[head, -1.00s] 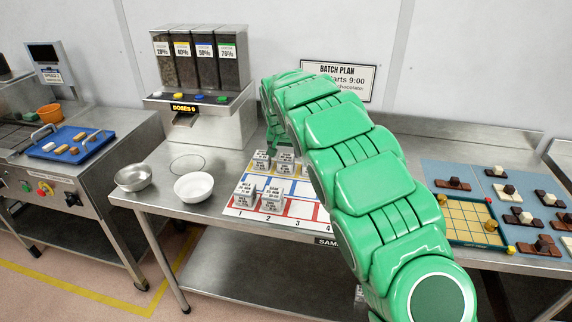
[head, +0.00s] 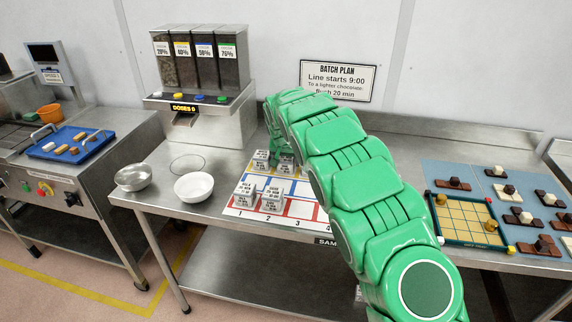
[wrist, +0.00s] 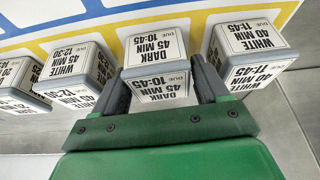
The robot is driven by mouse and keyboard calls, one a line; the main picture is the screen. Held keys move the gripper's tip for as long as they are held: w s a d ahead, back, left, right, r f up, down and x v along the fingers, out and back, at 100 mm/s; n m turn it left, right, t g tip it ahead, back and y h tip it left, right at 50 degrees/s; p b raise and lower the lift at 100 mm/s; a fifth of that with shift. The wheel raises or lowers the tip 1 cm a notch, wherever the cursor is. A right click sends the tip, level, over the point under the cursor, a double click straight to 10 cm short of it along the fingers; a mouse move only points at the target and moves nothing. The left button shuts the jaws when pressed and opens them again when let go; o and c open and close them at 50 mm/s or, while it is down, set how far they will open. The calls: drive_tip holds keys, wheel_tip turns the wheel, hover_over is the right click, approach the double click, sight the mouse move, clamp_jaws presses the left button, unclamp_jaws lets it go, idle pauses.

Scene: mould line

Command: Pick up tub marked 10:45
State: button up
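The tub marked 10:45 (wrist: 158,78) is a pale grey tub with a white label reading DARK, 45 MIN, upside down in the wrist view. It stands at the edge of the printed mat (wrist: 118,35). My gripper (wrist: 159,72) is open, with one dark finger on each side of this tub. The fingers are close to its sides; I cannot tell whether they touch. In the head view my green arm hides the gripper, and I cannot pick out this tub there.
A tub marked WHITE 11:45 (wrist: 250,55) stands close beside the right finger. A tub marked WHITE 12:30 (wrist: 76,75) stands left of the left finger. A white bowl (head: 194,187) and the dispenser (head: 202,85) are left of the arm.

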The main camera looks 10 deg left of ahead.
sight(286, 159)
drive_tip(key=c, duration=0.7)
drive_tip(key=shift+r, duration=0.15)
drive_tip(key=shift+c, duration=0.2)
drive_tip(key=shift+r, duration=1.55)
drive_tip(key=shift+s+d+r, duration=0.2)
drive_tip(key=shift+s+r, duration=0.4)
drive_tip(key=shift+r, duration=0.1)
drive_tip(key=s+d+r, duration=0.5)
drive_tip(key=s+r, duration=0.3)
drive_tip(key=s, duration=0.4)
wheel_tip(286, 159, up, 7)
drive_tip(key=shift+w+r, duration=0.15)
